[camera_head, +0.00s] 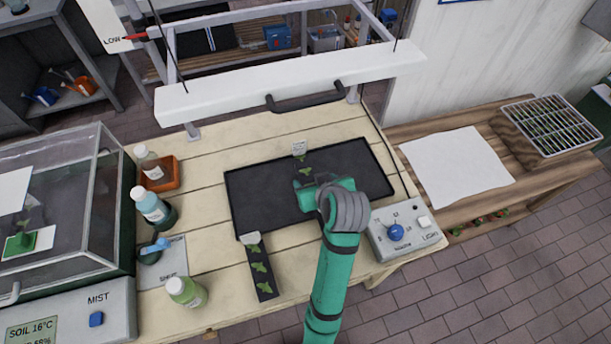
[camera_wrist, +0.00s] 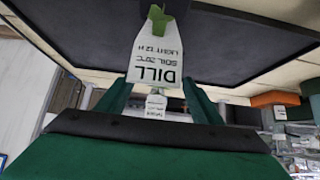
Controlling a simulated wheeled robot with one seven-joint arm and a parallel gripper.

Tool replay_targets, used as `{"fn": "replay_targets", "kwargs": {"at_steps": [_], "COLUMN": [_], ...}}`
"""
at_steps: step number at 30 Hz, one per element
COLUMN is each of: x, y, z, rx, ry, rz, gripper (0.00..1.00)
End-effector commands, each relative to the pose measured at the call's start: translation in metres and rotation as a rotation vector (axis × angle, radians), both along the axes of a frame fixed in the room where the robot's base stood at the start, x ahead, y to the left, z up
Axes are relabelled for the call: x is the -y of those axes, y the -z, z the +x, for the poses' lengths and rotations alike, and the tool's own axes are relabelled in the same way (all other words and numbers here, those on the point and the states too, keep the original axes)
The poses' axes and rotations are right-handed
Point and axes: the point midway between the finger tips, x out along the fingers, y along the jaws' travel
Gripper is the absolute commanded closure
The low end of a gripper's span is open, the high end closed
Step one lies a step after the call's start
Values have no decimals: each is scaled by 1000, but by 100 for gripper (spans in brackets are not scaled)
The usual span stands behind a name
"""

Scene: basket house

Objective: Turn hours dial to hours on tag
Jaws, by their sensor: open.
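The hours dial is a blue knob (camera_head: 396,232) on a grey box marked LIGHT (camera_head: 425,240), at the table's front right. Its small scale numbers are too small to read. A white tag (camera_wrist: 155,60) shows upside down in the wrist view and reads DILL, SOIL 20°C, LIGHT 12 H. My gripper (camera_head: 310,182) is over the black tray (camera_head: 350,160), left of and behind the dial. In the wrist view my gripper (camera_wrist: 157,98) is open, its green fingers spread either side of the tag's lower edge. I cannot tell whether they touch it.
A white button (camera_head: 423,222) sits beside the dial. A seedling strip (camera_head: 262,275) with a white tag lies at the front. Bottles (camera_head: 150,205) and a glass case (camera_head: 70,200) stand left. A white lamp bar (camera_head: 300,80) spans the back. A side bench (camera_head: 485,185) is right.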

Motion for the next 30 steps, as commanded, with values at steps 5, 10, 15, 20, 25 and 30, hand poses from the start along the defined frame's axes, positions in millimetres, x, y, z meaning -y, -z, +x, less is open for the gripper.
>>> {"fn": "replay_targets", "kwargs": {"at_steps": [5, 10, 15, 20, 25, 30], "x": [-4, -10, -15, -17, -17, -17], "y": [8, 24, 39, 45, 45, 45], "z": [7, 19, 33, 39, 39, 39], "rx": [-1, -2, -1, 1, 1, 1], "ry": [-3, -5, -5, -4, -4, -4], "rz": [0, 0, 0, -1, -1, 0], "gripper": [40, 40, 40, 40, 40, 73]}}
